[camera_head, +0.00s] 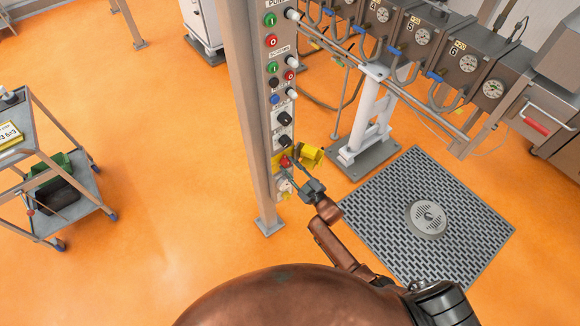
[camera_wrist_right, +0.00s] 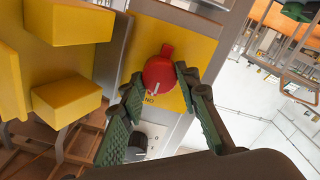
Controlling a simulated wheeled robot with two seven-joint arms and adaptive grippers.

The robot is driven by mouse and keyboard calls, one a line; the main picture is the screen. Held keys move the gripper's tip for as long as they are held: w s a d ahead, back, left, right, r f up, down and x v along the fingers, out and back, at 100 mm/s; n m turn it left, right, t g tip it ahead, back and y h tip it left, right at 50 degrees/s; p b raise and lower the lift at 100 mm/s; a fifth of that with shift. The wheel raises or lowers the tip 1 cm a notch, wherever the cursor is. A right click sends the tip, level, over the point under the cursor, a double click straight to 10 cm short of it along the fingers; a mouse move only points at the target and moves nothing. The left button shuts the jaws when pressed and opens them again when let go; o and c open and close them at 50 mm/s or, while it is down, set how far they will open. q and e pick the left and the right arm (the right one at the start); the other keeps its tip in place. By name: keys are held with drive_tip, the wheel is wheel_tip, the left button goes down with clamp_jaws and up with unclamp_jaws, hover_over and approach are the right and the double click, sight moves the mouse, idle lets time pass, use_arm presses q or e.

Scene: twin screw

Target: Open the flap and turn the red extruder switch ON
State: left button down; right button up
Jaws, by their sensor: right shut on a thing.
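The red extruder switch (camera_head: 285,161) sits low on the grey control column, on a yellow plate. It also shows in the right wrist view (camera_wrist_right: 159,72) as a red knob with a white mark near printed lettering. The yellow flap (camera_head: 311,156) stands open to the right of the switch; in the right wrist view its blocky yellow underside (camera_wrist_right: 70,60) fills the left. My right gripper (camera_head: 292,172) is at the switch. In the right wrist view its two green-padded fingers (camera_wrist_right: 160,82) are closed on either side of the red knob. My left gripper is not in view.
The control column (camera_head: 245,90) carries several buttons and black knobs above the switch. A machine with gauges (camera_head: 465,62) stands at the upper right. A floor grate (camera_head: 380,215) lies to the right. A trolley (camera_head: 45,130) stands at the left, with clear orange floor between.

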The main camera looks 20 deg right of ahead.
drive_tip(key=shift+d, duration=0.1)
drive_tip(key=o, duration=1.2)
drive_tip(key=shift+c, duration=0.2)
drive_tip(key=v, duration=1.2)
